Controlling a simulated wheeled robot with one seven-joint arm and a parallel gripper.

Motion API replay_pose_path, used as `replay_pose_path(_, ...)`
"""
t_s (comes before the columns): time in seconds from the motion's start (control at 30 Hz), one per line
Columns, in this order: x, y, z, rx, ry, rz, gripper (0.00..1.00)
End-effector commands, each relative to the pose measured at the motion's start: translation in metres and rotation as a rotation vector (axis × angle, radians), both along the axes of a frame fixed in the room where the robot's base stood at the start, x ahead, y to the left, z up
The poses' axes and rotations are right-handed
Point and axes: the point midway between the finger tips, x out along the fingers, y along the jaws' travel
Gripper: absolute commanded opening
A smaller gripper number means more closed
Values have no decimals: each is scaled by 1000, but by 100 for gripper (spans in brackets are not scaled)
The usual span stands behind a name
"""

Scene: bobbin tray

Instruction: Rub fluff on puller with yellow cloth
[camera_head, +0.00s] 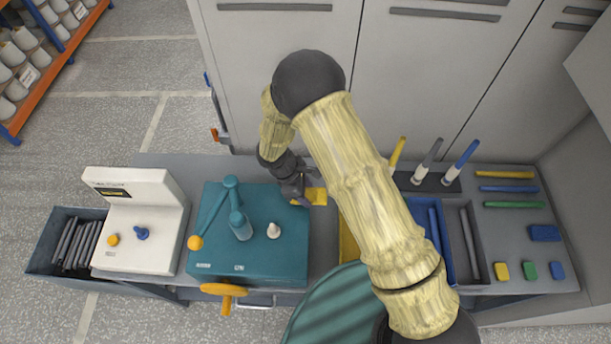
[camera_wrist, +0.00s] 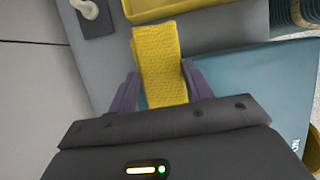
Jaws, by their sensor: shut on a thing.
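The yellow cloth (camera_wrist: 158,55) is between the two purple fingers of my gripper (camera_wrist: 160,88), which is shut on it. The cloth sticks out beyond the fingertips. In the head view, my gripper (camera_head: 300,198) and the cloth (camera_head: 317,196) are at the back right corner of a teal machine (camera_head: 270,257). The machine has a lever, an orange ball and a small white knob on top. I cannot tell whether the cloth touches the machine. No part can be surely named as the puller, and no fluff can be made out.
A white machine (camera_head: 140,190) stands left of the teal one, with a dark bin (camera_head: 48,257) beyond it. A yellow tray (camera_head: 348,245) is partly behind my arm. Upright handled tools (camera_head: 430,160), a blue tray (camera_head: 440,262) and coloured blocks lie to the right.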

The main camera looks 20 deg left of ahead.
Motion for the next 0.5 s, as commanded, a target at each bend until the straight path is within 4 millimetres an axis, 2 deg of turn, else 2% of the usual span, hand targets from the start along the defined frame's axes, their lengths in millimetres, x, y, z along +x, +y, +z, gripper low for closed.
replay_pose_path(0.5, 3, -4, 49, 1, 1, -11, 29)
